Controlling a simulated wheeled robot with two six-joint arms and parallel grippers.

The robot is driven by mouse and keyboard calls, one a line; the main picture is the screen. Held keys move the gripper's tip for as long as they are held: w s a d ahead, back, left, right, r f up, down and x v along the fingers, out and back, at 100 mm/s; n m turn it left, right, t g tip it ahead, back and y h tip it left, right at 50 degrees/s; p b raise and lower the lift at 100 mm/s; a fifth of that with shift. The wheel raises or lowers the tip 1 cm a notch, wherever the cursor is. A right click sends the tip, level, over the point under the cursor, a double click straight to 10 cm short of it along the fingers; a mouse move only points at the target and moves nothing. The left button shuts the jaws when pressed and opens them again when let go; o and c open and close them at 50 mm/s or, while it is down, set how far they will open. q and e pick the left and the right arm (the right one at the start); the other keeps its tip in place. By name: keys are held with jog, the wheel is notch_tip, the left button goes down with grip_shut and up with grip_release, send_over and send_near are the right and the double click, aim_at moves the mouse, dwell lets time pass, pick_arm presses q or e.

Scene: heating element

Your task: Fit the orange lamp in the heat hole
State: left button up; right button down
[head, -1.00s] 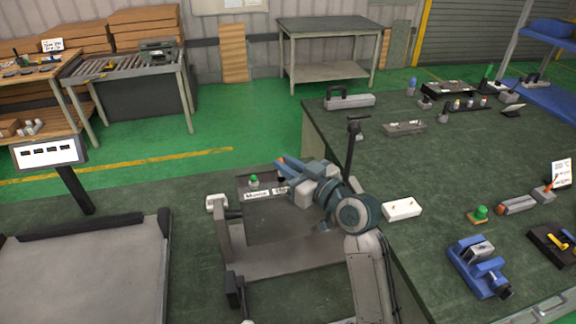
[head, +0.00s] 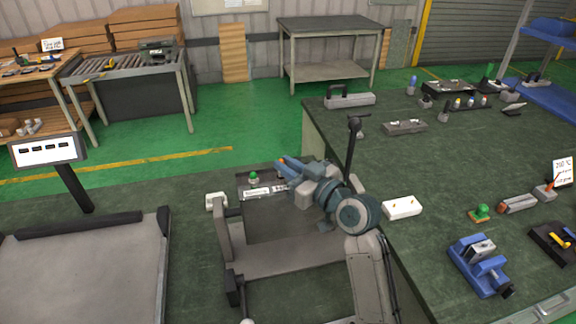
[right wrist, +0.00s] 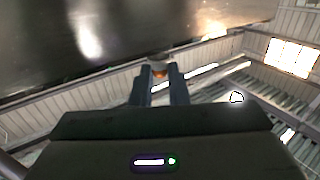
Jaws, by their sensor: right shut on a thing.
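The orange lamp (right wrist: 158,73) shows in the right wrist view as a small orange spot with a pale cap, held between the two dark fingertips. My right gripper (right wrist: 158,85) is shut on it; in the head view the blue-grey right gripper (head: 284,164) is over the back right part of the grey machine's panel (head: 243,185). A green lamp (head: 253,176) stands upright on the panel, left of my gripper. The heat hole cannot be clearly seen; my gripper covers part of the panel. My left gripper is not in view.
A dark upright post (head: 351,150) stands just right of my gripper. A white box (head: 402,208) lies on the green bench to the right. A green knob (head: 481,213) and a blue vise-like device (head: 480,265) stand farther right.

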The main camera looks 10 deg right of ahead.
jog(key=shift+f+b, duration=0.9)
jog(key=shift+f, duration=0.25)
jog(key=c, duration=1.3)
grip_release()
jog(key=shift+s, duration=0.1)
jog(key=shift+s+d+f, duration=0.1)
jog(key=shift+s+f, duration=0.05)
jog(key=shift+s, duration=0.05)
jog(key=shift+r+b+v, duration=0.15)
jog(key=shift+b+v, duration=0.7)
jog(key=shift+v, duration=1.75)
jog(key=shift+r+b+v, duration=0.1)
jog(key=shift+b+v, duration=0.75)
jog(key=shift+v, duration=1.7)
